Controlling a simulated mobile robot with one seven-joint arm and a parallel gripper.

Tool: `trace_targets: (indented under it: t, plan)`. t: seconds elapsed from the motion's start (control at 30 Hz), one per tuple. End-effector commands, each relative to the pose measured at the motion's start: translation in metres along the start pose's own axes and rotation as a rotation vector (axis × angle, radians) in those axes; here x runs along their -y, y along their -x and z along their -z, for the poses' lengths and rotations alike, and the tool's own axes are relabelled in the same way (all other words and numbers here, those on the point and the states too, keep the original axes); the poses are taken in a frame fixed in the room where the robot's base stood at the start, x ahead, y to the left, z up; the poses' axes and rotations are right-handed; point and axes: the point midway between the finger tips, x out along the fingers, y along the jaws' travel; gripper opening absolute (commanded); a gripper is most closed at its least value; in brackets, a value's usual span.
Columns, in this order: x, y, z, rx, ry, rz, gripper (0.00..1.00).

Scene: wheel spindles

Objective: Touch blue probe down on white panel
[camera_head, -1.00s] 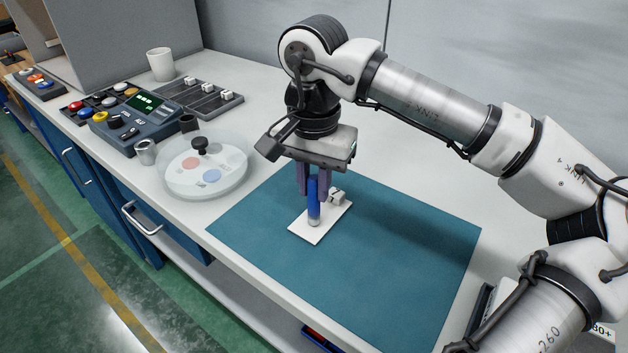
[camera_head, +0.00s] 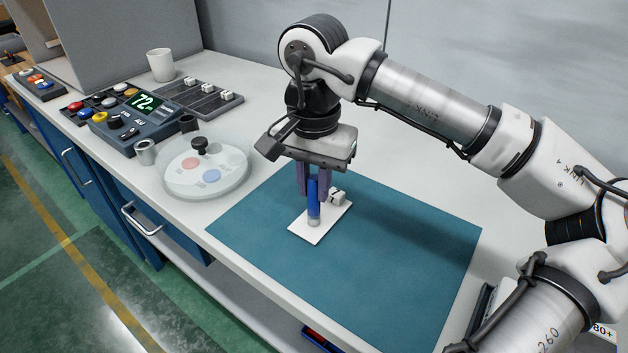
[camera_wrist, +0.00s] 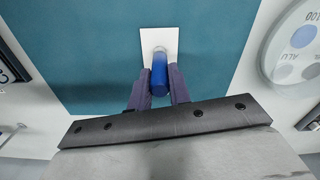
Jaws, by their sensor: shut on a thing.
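The blue probe (camera_head: 313,199) stands upright between the fingers of my gripper (camera_head: 313,188), which is shut on it. Its pale lower tip meets the white panel (camera_head: 304,232) in the head view, and they look to be touching. The white panel lies flat on the teal mat (camera_head: 400,260), with a small white block (camera_head: 337,197) at its far end. In the wrist view, the blue probe (camera_wrist: 159,78) sits between the two purple fingers, over the white panel (camera_wrist: 150,40). The block is hidden in the wrist view or not clear.
A round clear-covered dial (camera_head: 207,172) with coloured discs and a black knob stands left of the mat. A control box with a lit display (camera_head: 145,101), a metal cup (camera_head: 145,152), a slider tray (camera_head: 200,98) and a white mug (camera_head: 160,64) stand farther left. The mat's right half is clear.

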Motion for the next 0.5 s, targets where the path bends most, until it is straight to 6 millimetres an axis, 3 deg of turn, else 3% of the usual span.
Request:
trace_targets:
  t: [0.17,0.5]
  plan:
    - [0.0,0.001,-0.001,0.003,0.001,-0.002,0.0]
    - [0.0,0.029,0.0,0.002,0.001,0.0,0.0]
